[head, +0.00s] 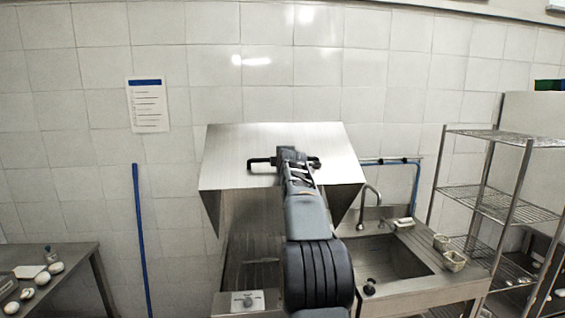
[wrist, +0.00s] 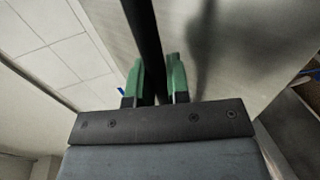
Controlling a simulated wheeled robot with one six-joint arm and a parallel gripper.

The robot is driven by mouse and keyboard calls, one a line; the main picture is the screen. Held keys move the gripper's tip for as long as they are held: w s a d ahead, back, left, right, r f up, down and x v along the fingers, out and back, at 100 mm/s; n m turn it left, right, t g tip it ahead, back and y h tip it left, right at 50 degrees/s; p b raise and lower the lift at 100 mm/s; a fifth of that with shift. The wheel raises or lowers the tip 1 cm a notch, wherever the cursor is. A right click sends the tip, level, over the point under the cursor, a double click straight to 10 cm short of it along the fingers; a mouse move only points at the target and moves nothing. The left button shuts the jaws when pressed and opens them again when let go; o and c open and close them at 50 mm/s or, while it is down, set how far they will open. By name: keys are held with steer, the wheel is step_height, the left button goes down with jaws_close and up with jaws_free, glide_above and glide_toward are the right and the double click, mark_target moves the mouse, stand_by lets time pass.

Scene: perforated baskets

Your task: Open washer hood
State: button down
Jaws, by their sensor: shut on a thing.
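The steel washer hood (head: 225,165) is in the middle of the head view. It stands raised, with a shaded space between it and the washer base (head: 238,301). A black bar handle (head: 262,162) runs across its front face. My gripper (head: 292,160) is at the middle of this handle, and my arm hides part of the hood and base. In the wrist view my gripper (wrist: 157,84) has green fingers on both sides of the black handle (wrist: 143,35), shut on it. The hood's steel face (wrist: 235,50) fills the right of that view.
A steel sink (head: 385,262) with a tap (head: 371,195) and small containers (head: 453,260) is right of the washer. A wire shelf rack (head: 500,203) stands farther right. A table (head: 75,262) with white dishes is at left. A blue pole (head: 141,240) leans on the tiled wall.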

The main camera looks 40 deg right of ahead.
steer(key=c, duration=1.2)
jaws_free()
steer(key=shift+a, duration=0.1)
steer(key=shift+o, duration=0.5)
steer(key=shift+s, duration=0.1)
steer(key=shift+s+a+b, duration=0.1)
steer(key=shift+s+b, duration=0.15)
steer(key=shift+b, duration=0.15)
steer(key=b+v, duration=0.6)
steer(key=v, duration=0.7)
